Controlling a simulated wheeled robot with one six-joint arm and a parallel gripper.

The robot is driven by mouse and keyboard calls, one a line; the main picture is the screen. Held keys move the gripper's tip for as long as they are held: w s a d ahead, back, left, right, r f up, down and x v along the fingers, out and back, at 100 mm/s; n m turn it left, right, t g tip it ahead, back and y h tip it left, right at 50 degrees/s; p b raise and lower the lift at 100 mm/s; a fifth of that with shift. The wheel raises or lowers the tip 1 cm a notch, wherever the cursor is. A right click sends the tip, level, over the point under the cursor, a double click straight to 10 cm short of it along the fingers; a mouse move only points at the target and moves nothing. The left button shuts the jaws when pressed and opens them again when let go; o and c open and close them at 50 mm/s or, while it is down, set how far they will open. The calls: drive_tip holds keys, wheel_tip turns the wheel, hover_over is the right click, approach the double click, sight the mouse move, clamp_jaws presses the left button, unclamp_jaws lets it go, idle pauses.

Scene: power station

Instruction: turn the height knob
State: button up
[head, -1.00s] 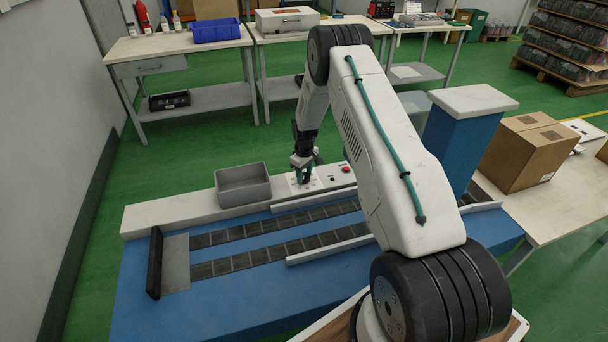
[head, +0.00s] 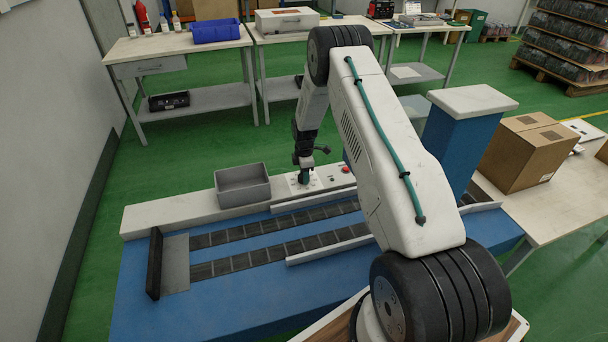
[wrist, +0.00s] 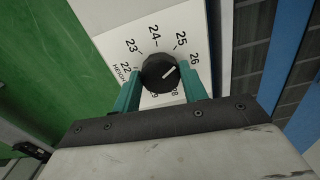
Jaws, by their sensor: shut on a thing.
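The height knob (wrist: 158,75) is black and round with a white pointer line. It sits on a white dial plate (wrist: 130,36) with numbers from 22 to 29 and the word HEIGHT. In the wrist view the pointer aims up and right, near the 26. My gripper (wrist: 161,84) has its teal fingers shut on the knob, one at each side. In the head view my gripper (head: 305,178) points down at the panel (head: 317,182) and hides the knob.
A grey bin (head: 243,186) stands on the white ledge just left of the panel. A red button (head: 346,169) is to the right. The blue conveyor (head: 220,310) with dark belts lies in front. A blue post (head: 460,145) and a cardboard box (head: 528,153) stand further right.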

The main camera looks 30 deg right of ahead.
drive_tip(key=shift+w+r+n, duration=0.15)
drive_tip(key=shift+w+n, duration=0.1)
drive_tip(key=shift+n, duration=0.75)
drive_tip(key=o, duration=0.9)
drive_tip(key=shift+o, duration=0.5)
drive_tip(key=shift+s, duration=0.1)
wheel_tip(320, 180, up, 8)
drive_tip(key=shift+f, duration=0.15)
